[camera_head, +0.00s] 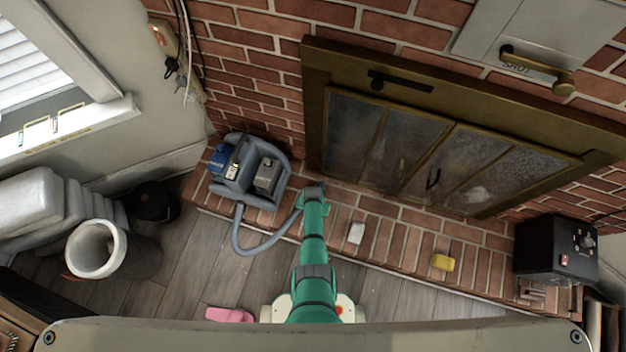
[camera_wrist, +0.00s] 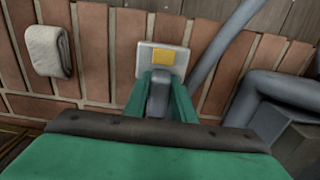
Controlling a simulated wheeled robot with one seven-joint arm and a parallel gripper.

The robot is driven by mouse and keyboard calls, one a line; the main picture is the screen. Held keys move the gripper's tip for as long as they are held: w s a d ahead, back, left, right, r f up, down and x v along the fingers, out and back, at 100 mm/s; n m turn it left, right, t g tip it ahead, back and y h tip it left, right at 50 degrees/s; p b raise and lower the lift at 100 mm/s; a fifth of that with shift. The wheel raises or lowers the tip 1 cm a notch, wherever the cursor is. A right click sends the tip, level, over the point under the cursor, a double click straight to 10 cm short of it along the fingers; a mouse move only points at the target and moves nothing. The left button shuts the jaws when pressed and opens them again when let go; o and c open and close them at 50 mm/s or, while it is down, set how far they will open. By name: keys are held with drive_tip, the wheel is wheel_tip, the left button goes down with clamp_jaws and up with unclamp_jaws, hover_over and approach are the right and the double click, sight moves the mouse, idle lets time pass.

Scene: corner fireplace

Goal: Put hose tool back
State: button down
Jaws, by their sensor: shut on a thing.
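My gripper (camera_head: 313,190) is over the brick hearth, just right of the grey vacuum (camera_head: 250,172). In the wrist view my gripper's green fingers (camera_wrist: 160,85) are shut on a grey piece, which I take to be the hose tool (camera_wrist: 158,97). A pale plate with a yellow patch (camera_wrist: 162,60) shows just beyond the fingertips; I cannot tell whether it belongs to the tool. The grey hose (camera_head: 262,247) loops from the vacuum over the floor toward my gripper. In the wrist view the hose (camera_wrist: 222,45) passes right of the fingers. The tool is mostly hidden in the head view.
A white folded cloth (camera_head: 356,233) and a yellow sponge (camera_head: 443,262) lie on the hearth (camera_head: 400,243). A black box (camera_head: 555,248) stands at its right end. Glass fireplace doors (camera_head: 430,150) rise behind. A pink item (camera_head: 229,315) and a white-rimmed bin (camera_head: 96,249) are on the floor.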

drive_tip(key=shift+f, duration=0.55)
drive_tip(key=shift+f, duration=0.15)
drive_tip(key=c, duration=1.5)
unclamp_jaws()
drive_tip(key=shift+a, duration=0.1)
